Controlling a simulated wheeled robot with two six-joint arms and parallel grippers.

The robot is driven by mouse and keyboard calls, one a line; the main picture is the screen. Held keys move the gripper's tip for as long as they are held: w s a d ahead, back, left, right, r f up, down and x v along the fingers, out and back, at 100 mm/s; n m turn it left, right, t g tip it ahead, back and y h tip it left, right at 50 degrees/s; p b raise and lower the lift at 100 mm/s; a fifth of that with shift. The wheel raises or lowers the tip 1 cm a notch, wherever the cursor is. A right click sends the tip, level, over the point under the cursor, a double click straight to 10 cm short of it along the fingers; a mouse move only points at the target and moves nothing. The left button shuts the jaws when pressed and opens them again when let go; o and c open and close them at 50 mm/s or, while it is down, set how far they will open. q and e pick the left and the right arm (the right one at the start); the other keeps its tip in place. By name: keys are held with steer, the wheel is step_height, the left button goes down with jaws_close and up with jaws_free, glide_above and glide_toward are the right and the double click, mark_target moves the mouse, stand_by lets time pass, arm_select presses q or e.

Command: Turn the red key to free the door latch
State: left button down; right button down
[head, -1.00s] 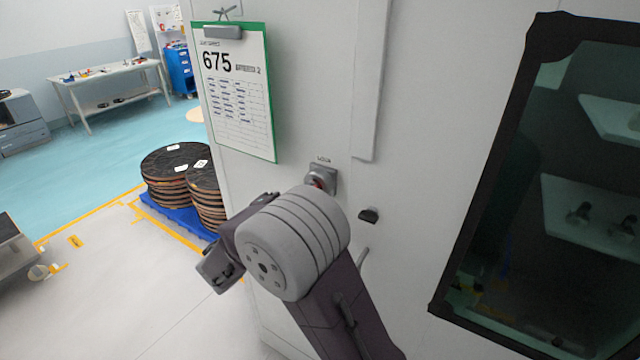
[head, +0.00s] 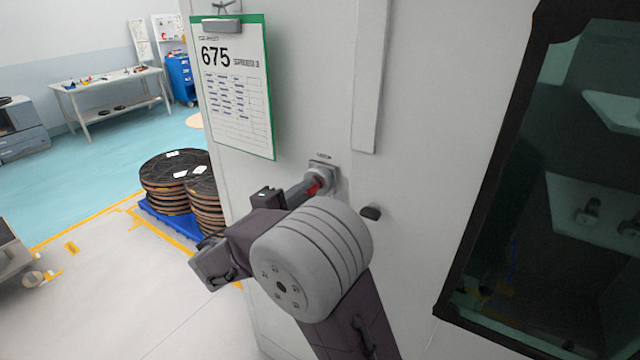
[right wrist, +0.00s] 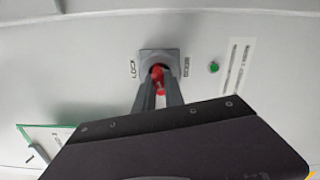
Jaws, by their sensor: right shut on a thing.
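The red key (head: 313,187) sits in a square grey lock plate (head: 323,171) on the pale cabinet front. In the right wrist view the red key (right wrist: 158,76) shows between the two fingers, in front of the lock plate (right wrist: 160,56). My right gripper (head: 310,188) is shut on the key; its fingers also show in the right wrist view (right wrist: 158,92). My right wrist and forearm hide part of the cabinet below the lock. My left gripper is not in view.
A green clipboard (head: 268,100) hangs left of the lock. Stacked reels (head: 172,185) stand on a blue pallet on the floor at left.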

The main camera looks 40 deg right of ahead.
steer(key=shift+f+m+b, duration=0.1)
steer(key=shift+m+b, duration=1.8)
steer(key=shift+b, duration=1.2)
steer(key=c, duration=1.3)
jaws_free()
steer(key=shift+w, duration=0.1)
steer(key=shift+c, duration=0.2)
steer(key=b+v, duration=0.2)
steer(key=v, duration=0.7)
